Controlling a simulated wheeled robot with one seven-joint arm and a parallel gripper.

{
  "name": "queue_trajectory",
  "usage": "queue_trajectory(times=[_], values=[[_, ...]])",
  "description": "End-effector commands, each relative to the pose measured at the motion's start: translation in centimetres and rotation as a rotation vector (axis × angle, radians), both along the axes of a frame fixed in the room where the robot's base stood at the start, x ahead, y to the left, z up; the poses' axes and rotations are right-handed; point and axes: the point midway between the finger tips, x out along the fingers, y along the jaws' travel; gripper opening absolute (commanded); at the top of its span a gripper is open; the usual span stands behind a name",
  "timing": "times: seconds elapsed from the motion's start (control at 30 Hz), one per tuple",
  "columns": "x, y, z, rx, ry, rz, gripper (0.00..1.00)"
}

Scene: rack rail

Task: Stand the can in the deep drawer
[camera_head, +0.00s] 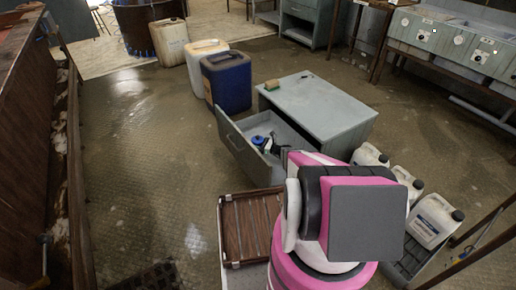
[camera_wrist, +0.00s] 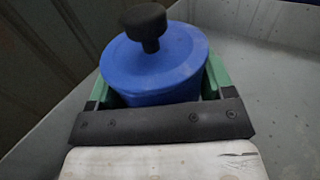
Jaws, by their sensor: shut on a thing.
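The can (camera_wrist: 152,62) is blue with a black knob on its lid. My gripper (camera_wrist: 160,88) is shut on it, with green-lined fingers on both sides. In the head view the can (camera_head: 258,140) and my gripper (camera_head: 267,144) are at the open deep drawer (camera_head: 240,152), inside its walls near the front panel. The can looks upright. Its bottom is hidden, so I cannot tell whether it touches the drawer floor. Grey drawer walls also show around it in the wrist view (camera_wrist: 265,65).
The grey cabinet (camera_head: 325,108) has a sponge-like block (camera_head: 272,85) on top. A blue jerrycan (camera_head: 227,82) and pale ones stand behind the drawer. A slatted wooden tray (camera_head: 232,238) lies in front, and white canisters (camera_head: 433,222) stand at right. Floor at left is clear.

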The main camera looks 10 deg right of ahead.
Motion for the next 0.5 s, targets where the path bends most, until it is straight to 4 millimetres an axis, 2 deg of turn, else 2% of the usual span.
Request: queue_trajectory(times=[0.1, 0.2, 0.5], values=[[0.1, 0.0, -1.8, 0.002, 0.001, 0.000, 0.26], [0.1, 0.0, -2.5, 0.002, -0.001, 0.000, 0.26], [0.0, 0.0, -2.6, 0.002, -0.001, 0.000, 0.26]])
